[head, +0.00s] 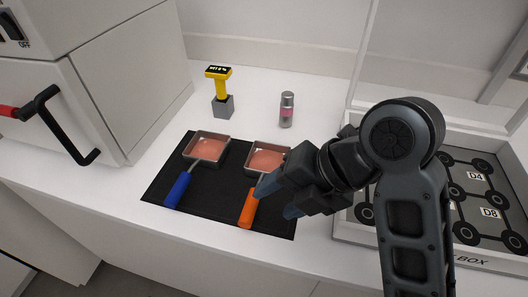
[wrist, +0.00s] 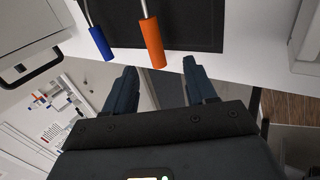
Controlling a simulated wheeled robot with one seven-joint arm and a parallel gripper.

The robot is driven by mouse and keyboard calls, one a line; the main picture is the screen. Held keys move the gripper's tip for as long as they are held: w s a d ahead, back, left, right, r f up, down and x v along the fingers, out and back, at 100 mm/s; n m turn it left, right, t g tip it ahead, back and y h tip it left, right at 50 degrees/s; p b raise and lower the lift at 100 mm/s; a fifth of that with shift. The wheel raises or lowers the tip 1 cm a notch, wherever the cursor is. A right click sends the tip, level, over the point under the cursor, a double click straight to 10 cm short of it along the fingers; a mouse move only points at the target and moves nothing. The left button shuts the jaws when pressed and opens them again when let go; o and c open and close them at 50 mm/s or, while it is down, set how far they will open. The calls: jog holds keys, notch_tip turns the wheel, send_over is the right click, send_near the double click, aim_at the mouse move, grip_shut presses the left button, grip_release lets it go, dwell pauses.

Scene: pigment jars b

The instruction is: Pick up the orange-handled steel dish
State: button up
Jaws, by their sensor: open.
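The orange-handled steel dish (head: 268,157) is a square pan holding a pinkish-orange layer. It sits on the right part of a black mat (head: 224,216), and its orange handle (head: 248,208) points to the front. In the wrist view the orange handle (wrist: 151,42) shows ahead of the fingertips; the dish itself is out of that view. My gripper (head: 279,200) is open and empty, just right of the handle in the head view and partly covering the dish's lower right. In the wrist view my gripper (wrist: 159,68) has its blue fingers apart, with nothing between them.
A similar blue-handled dish (head: 207,149) lies left on the mat. A yellow-topped device (head: 220,92) and a small jar (head: 287,110) stand behind. A box with a labelled insert (head: 480,190) is at right, a white cabinet with a black handle (head: 60,125) at left.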

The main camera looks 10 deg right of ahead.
aim_at(252, 210)
jog(key=shift+w+a+f+n+b, duration=0.3)
jog(key=shift+w+a+f+b, duration=0.2)
jog(key=shift+f+b, duration=0.35)
jog(key=shift+a+f, duration=0.3)
jog(key=shift+a, duration=0.25)
jog(key=shift+p+x, duration=0.55)
jog(key=shift+x, duration=1.55)
jog(key=shift+s+a, duration=0.1)
jog(key=shift+s, duration=0.05)
grip_shut()
